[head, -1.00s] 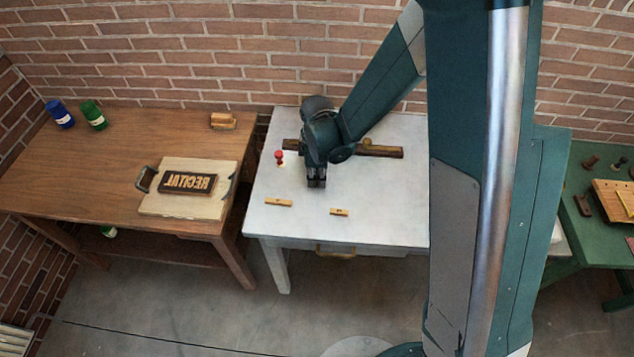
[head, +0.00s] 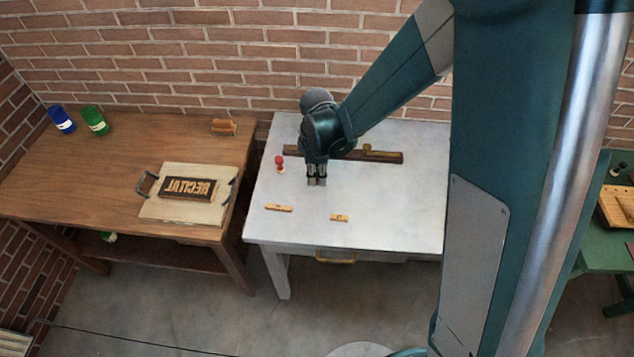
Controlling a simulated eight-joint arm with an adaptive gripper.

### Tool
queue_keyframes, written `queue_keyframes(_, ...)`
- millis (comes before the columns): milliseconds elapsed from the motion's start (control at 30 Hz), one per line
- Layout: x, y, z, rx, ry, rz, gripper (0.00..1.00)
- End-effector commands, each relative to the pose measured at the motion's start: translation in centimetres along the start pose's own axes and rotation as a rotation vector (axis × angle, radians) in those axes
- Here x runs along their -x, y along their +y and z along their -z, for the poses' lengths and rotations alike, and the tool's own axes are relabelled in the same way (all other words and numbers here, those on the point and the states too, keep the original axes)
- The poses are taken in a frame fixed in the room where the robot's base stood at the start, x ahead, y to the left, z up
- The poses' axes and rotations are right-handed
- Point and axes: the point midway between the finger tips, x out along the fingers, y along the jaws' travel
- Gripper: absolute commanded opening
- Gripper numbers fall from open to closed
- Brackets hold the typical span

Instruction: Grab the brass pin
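A small brass-coloured knob (head: 367,148) shows at the dark bar (head: 385,157) near the back of the grey-white table; I cannot tell whether it is the brass pin. My gripper (head: 317,184) points down over the same table, in front of the bar and to the left of the knob, apart from it. Its two fingers look close together. The view is too small to tell whether they are open or shut. I see nothing clearly between them. My wrist hides part of the bar.
A red-topped piece (head: 280,163) stands left of my gripper. Two small wooden blocks, one left (head: 279,208) and one right (head: 340,217), lie nearer the table's front. A wooden table (head: 60,180) at left bears a board (head: 205,212) with a lettered plate. A green table (head: 600,240) stands at right.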

Motion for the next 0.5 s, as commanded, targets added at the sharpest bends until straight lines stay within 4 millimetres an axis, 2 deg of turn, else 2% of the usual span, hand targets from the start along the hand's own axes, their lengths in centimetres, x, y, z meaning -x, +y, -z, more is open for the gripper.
queue_keyframes(200, 2.8, -0.1, 0.0, 0.0, 0.0, 0.0, 0.0)
queue_keyframes(500, 5.3, 0.0, 0.0, 0.0, 0.0, 0.0, 0.0)
